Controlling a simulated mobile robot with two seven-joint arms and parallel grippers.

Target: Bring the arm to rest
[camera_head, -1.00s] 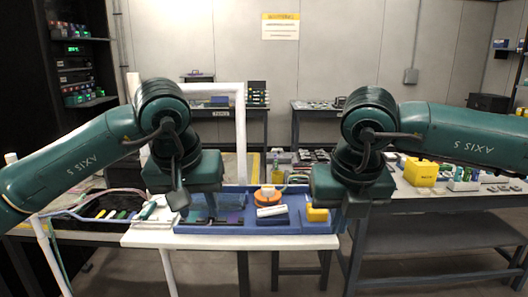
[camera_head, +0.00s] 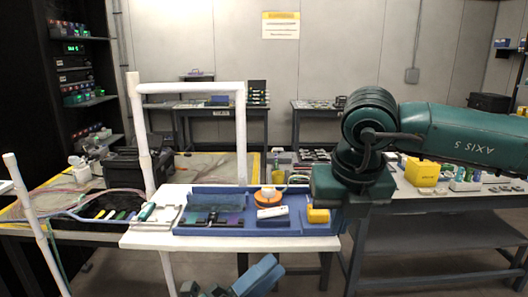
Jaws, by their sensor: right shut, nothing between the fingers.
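My right arm reaches in from the right, with its wrist hanging over the right end of the blue tray (camera_head: 285,228). My right gripper (camera_head: 347,212) points down beside the tray's right end. Its fingers are mostly hidden by the wrist; it is shut and holds nothing.
The tray on the white table (camera_head: 135,240) holds an orange round piece (camera_head: 267,193), a white piece (camera_head: 272,212) and a yellow block (camera_head: 318,215). A white frame (camera_head: 241,130) stands behind. A yellow box (camera_head: 421,172) sits on the right bench. The space above the tray's left is clear.

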